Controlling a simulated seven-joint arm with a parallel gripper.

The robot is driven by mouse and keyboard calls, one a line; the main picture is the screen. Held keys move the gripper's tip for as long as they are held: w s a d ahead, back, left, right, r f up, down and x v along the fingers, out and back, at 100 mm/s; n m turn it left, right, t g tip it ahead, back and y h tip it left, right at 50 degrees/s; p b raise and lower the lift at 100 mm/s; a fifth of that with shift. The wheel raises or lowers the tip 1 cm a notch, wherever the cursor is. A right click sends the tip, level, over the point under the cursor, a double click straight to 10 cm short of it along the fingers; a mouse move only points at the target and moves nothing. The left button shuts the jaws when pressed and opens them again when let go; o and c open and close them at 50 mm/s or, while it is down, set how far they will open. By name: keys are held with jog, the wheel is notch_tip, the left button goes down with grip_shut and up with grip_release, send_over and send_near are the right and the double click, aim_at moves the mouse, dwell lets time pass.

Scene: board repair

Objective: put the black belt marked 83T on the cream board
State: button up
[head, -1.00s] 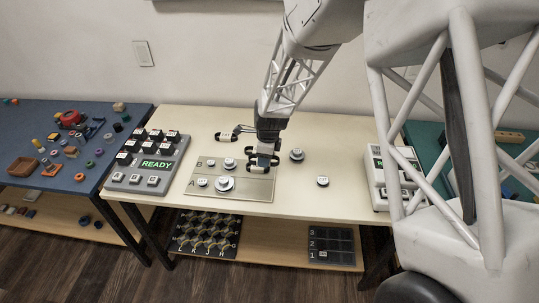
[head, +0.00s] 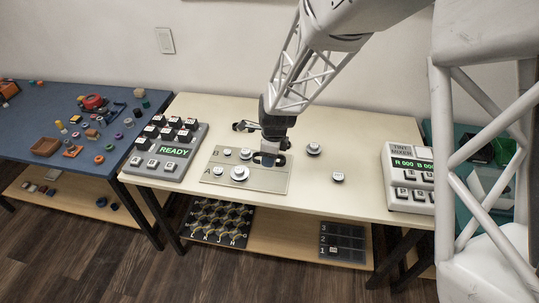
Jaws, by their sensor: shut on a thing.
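The cream board (head: 215,178) lies flat on the table, with several round white-topped pulleys on it, the front row marked A. My gripper (head: 268,157) points down at the board's right back part. It is shut on a black belt (head: 281,160), whose ends show on both sides of the fingers. The belt is over the board, low; I cannot tell whether it touches the board or a pulley. Another black belt (head: 239,126) lies on the table behind the board, partly hidden by my gripper. The marks on the belts are too small to read, so I cannot confirm 83T.
Two loose pulleys, one behind (head: 313,149) and one in front (head: 338,176), stand right of the board. A grey keypad reading READY (head: 172,151) stands left, a tint mixer (head: 407,179) right. A blue table (head: 40,115) with small objects stands further left. The table's right middle is clear.

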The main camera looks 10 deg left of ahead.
aim_at(268, 180)
jog(key=shift+f, duration=0.1)
jog(key=shift+f, duration=4.3)
jog(key=shift+f, duration=0.55)
jog(key=o, duration=1)
jog(key=shift+r, duration=0.1)
jog(key=shift+d+r, duration=0.15)
jog(key=shift+r, duration=1.1)
jog(key=shift+d+r, duration=0.2)
jog(key=shift+r, duration=1.05)
jog(key=shift+d+r, duration=0.15)
jog(key=shift+r, duration=1.1)
jog(key=shift+r, duration=0.1)
